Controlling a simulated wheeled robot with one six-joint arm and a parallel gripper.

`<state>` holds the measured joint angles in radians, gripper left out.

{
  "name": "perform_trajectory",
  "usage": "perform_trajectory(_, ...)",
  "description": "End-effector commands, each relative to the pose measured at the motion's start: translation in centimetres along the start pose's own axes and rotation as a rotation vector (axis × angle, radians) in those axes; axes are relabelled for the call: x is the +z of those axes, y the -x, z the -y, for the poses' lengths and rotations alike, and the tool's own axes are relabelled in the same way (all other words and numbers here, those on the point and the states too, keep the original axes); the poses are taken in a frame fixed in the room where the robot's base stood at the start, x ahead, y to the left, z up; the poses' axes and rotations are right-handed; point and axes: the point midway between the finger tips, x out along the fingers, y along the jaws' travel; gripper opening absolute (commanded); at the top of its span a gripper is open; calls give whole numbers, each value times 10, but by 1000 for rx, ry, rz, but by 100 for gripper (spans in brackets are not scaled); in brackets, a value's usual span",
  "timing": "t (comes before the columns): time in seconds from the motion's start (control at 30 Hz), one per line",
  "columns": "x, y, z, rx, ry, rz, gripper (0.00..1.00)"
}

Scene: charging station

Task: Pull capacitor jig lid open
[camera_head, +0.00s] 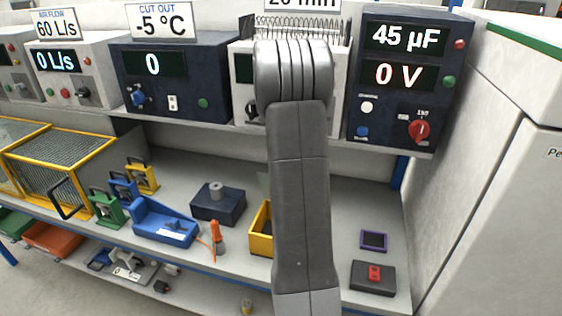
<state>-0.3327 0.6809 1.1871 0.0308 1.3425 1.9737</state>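My arm runs up the middle of the view, and my gripper is not visible. No part is clearly marked as the capacitor jig or its lid. A yellow open-topped box (260,238) sits on the bench, partly hidden behind my arm. A dark blue block with a grey cylinder on top (217,205) stands left of the box. A dark flat box with a red part (373,277) lies at the right front. The capacitance meter (405,80) reads 45 µF and 0 V.
Instruments line the upper shelf, including the -5 °C cut-out unit (165,80). A blue tray (163,222), an orange screwdriver (216,238), coloured padlocks (108,208) and a yellow mesh cage (58,165) are at left. A white cabinet (505,170) bounds the right.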

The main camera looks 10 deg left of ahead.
Motion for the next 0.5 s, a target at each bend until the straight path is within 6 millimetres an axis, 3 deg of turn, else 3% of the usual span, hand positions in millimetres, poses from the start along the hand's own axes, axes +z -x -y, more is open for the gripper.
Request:
perform_trajectory(0.03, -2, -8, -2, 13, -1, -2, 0)
perform_trajectory(0.4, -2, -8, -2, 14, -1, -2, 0)
perform_trajectory(0.43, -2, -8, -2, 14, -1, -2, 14)
perform_trajectory(0.5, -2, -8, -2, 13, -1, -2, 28)
